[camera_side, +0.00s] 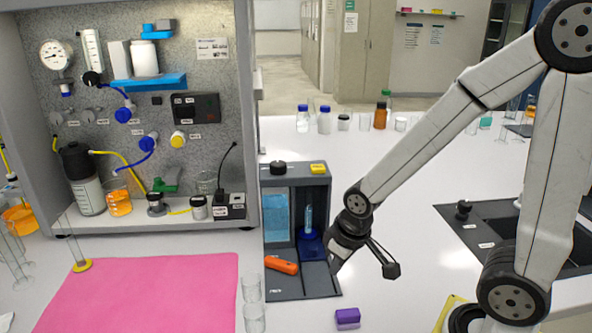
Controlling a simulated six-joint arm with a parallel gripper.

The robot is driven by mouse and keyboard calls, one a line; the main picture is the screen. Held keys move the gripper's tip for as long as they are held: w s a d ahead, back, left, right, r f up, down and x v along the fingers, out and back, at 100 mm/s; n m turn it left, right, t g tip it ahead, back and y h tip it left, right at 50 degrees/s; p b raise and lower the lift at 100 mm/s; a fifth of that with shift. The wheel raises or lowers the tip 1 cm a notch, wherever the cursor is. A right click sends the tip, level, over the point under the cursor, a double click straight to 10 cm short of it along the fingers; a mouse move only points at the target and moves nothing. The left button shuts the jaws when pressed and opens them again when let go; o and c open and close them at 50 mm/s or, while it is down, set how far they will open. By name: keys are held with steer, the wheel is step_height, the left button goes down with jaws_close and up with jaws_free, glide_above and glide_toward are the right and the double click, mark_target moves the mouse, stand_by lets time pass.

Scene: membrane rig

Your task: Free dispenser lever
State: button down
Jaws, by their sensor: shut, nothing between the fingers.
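A dark grey dispenser-like unit (316,285) stands in the middle of the white bench, with a light blue panel (277,215) on its left side. A clear bluish tube (308,218) stands upright on a dark blue holder (311,245) inside it. An orange handle-shaped piece (281,265), possibly the lever, lies slanted at the unit's lower front left. My gripper (335,267) is shut and empty at the unit's right edge, pointing down, to the right of the orange piece. I cannot tell whether its tip touches the unit.
A purple block (347,318) lies in front of the unit. Two clear beakers (253,316) stand beside a pink mat (150,295) at left. The membrane rig (200,70) rises at the left. Bottles (324,120) line the back.

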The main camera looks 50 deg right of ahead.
steer(key=c, duration=1.3)
jaws_free()
steer(key=o, duration=0.7)
steer(key=shift+w, duration=0.15)
steer(key=shift+o, duration=0.8)
steer(key=shift+w, duration=0.3)
steer(key=n+g, duration=0.3)
glide_above(271, 259)
steer(key=shift+w+d+f, duration=0.1)
steer(key=shift+f, duration=0.8)
steer(key=shift+f, duration=0.1)
steer(key=shift+f, duration=3.8)
jaws_close()
